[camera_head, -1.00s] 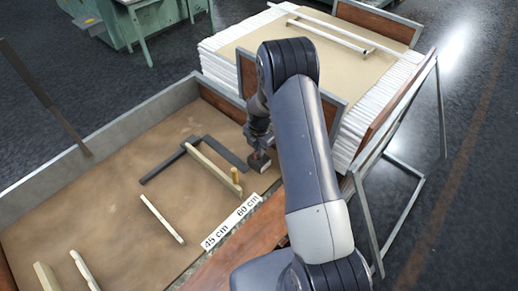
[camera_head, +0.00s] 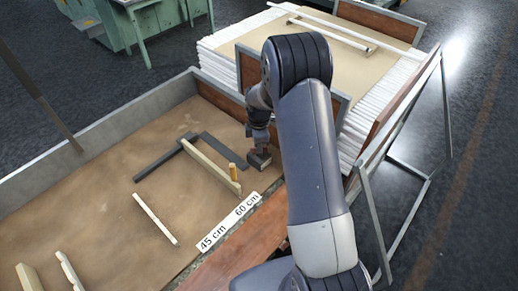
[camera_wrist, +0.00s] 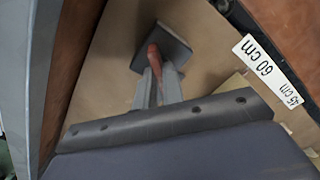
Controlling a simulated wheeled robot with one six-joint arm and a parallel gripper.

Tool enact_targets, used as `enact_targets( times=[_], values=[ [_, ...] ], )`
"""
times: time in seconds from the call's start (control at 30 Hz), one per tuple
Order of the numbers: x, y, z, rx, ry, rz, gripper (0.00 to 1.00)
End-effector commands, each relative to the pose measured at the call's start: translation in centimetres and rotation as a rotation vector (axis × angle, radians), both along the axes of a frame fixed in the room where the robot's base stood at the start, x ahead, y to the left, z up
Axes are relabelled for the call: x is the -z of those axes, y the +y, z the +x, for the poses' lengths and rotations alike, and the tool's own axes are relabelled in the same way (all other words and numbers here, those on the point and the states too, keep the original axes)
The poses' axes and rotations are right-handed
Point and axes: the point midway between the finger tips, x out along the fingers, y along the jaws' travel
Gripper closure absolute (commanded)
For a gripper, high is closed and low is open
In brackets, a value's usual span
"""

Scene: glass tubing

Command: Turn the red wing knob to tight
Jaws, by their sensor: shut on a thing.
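The red wing knob (camera_wrist: 153,54) shows in the wrist view as a narrow red piece at a dark square plate (camera_wrist: 176,50). My gripper (camera_wrist: 158,75) has its two grey fingers on either side of the knob, shut on it. Part of the knob is hidden by the fingers. In the head view my gripper (camera_head: 259,157) points down at the right end of the tan tray, beside the dark frame (camera_head: 217,146). The knob cannot be made out there. Its turn angle is unclear.
The tan tray (camera_head: 97,178) has a raised grey rim. A 45 cm and 60 cm label (camera_head: 229,222) lies along the front edge. A white-edged stack (camera_head: 218,62) stands behind.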

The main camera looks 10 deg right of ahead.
Motion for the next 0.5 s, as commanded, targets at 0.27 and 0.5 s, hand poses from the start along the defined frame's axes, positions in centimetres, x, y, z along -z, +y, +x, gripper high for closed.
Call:
enact_targets(
  times=[0.27,0.5],
  values=[
    [0.25,0.02,0.04,0.261,-0.002,0.001,1.0],
    [0.17,0.02,0.04,0.487,-0.001,0.001,1.0]
  ],
)
